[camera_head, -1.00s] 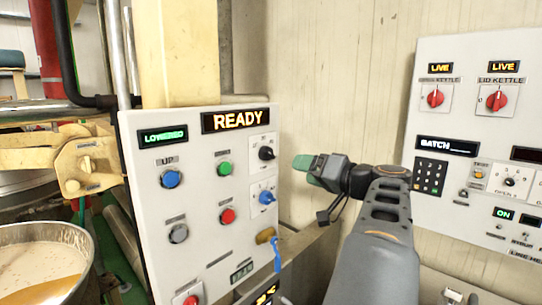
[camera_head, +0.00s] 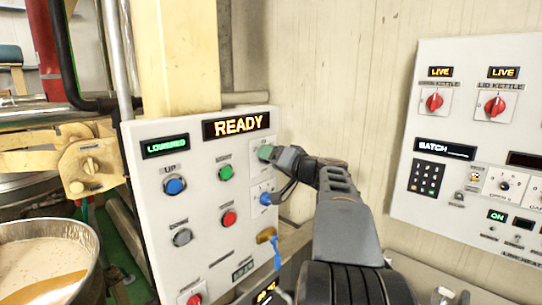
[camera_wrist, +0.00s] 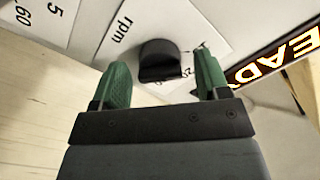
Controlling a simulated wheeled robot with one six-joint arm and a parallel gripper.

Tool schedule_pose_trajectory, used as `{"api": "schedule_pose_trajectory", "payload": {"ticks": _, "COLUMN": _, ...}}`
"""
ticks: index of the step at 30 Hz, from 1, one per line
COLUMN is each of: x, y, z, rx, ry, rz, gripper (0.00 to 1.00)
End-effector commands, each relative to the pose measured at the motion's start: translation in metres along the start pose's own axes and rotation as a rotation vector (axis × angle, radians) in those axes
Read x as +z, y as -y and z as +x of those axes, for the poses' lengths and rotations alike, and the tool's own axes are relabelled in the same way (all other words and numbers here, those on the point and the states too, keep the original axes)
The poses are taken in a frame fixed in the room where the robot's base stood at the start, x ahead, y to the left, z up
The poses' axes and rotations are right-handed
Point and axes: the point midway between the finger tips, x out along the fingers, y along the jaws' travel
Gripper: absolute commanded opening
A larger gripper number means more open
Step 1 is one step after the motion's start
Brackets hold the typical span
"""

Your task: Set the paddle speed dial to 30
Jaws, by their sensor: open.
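The dial is a black knob (camera_wrist: 159,58) on a white plate marked "rpm" in the wrist view. The plate's numbers near the knob are partly hidden and not clearly readable. My gripper (camera_wrist: 163,72) is open, with one green fingertip on each side of the knob and a gap to it on both sides. In the head view my gripper (camera_head: 266,153) is at the upper right of the grey control panel (camera_head: 205,262) and hides the knob. The knob's setting cannot be read.
A blue knob (camera_head: 266,198) sits just below my gripper. Green (camera_head: 226,172), red (camera_head: 229,218) and blue (camera_head: 175,186) buttons are to the left. The "READY" display (camera_head: 236,125) is close above. A second panel (camera_head: 470,140) is at the right.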

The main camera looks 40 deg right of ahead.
Motion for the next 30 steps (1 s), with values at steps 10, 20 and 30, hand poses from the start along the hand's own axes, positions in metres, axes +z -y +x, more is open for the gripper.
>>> {"api": "schedule_pose_trajectory", "payload": {"ticks": 10, "x": 0.0003, "y": -0.0001, "z": 0.0040, "rx": 0.001, "ry": 0.000, "rz": 0.000, "gripper": 0.69}}
{"api": "schedule_pose_trajectory", "payload": {"ticks": 20, "x": 0.0003, "y": 0.0001, "z": 0.0039, "rx": 0.000, "ry": 0.000, "rz": 0.000, "gripper": 0.41}}
{"api": "schedule_pose_trajectory", "payload": {"ticks": 30, "x": 0.0004, "y": 0.0000, "z": 0.0038, "rx": 0.000, "ry": 0.000, "rz": 0.003, "gripper": 0.20}}
